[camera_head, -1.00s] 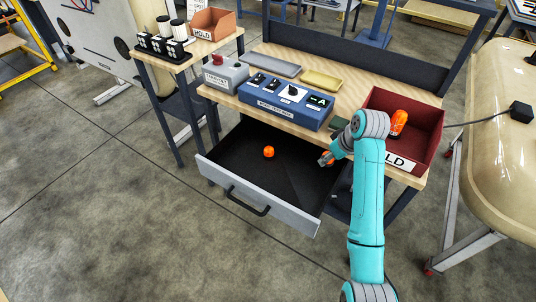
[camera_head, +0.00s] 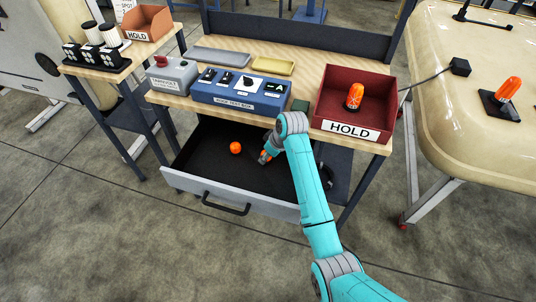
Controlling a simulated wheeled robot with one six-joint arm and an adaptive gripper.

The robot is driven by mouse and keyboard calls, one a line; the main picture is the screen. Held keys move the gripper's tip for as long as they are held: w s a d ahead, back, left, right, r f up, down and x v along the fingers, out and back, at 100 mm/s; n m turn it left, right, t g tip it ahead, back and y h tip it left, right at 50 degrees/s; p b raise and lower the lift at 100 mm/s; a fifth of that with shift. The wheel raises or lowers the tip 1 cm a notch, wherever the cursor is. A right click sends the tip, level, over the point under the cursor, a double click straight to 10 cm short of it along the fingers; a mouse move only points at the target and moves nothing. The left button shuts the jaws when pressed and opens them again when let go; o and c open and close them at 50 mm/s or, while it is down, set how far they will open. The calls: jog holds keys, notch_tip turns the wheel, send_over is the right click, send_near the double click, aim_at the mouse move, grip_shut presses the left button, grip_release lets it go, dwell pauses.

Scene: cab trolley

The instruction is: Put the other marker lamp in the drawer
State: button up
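An orange marker lamp (camera_head: 235,147) lies in the open drawer (camera_head: 195,150), in its left half. My gripper (camera_head: 265,157) is over the drawer's right part, to the right of that lamp. A bit of orange, a second marker lamp (camera_head: 267,153), shows between its fingers; it seems gripped, mostly hidden by the gripper and wrist. I cannot tell whether it touches the drawer floor. Another orange lamp (camera_head: 355,96) stands upright in the red HOLD bin (camera_head: 375,84) on the bench. One more (camera_head: 508,88) sits tilted on a black base on the cream panel.
The blue test box (camera_head: 240,94), a grey box with a red button (camera_head: 172,75), and grey (camera_head: 221,56) and yellow (camera_head: 273,65) trays stand on the bench. An orange HOLD bin (camera_head: 146,22) is on the left side table. The drawer's front left floor is clear.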

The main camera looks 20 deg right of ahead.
jog(key=o, duration=1.1)
jog(key=shift+o, duration=0.2)
jog(key=v, duration=1.2)
jog(key=shift+r, duration=0.1)
